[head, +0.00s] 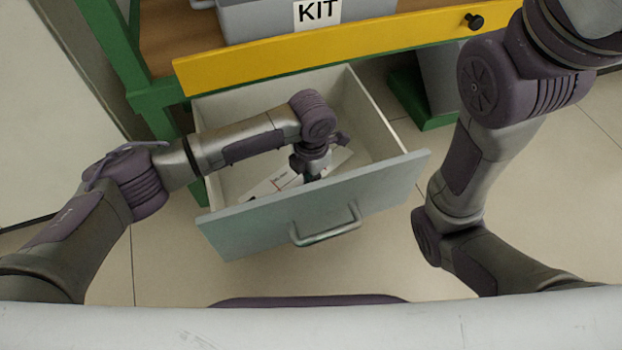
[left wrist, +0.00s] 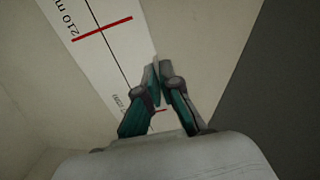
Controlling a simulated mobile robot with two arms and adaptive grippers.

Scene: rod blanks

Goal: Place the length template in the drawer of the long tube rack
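The length template (head: 268,187), a white strip with red marks, is in the open drawer (head: 232,223). In the left wrist view the template (left wrist: 88,28) shows "210 m" and a red line. My left gripper (head: 311,174) reaches down into the drawer over the template, partly hiding it. In the left wrist view the left gripper's fingers (left wrist: 163,75) are close together at the template's edge. I cannot tell whether they grip it or whether it lies on the drawer floor. My right gripper is out of view; only its arm shows at the right.
The drawer's grey front with its handle (head: 327,228) faces me. Above it are the rack's yellow rail (head: 330,50) with a black knob (head: 473,21), and a grey box marked KIT (head: 260,20). The rack's green frame (head: 155,97) stands at the left.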

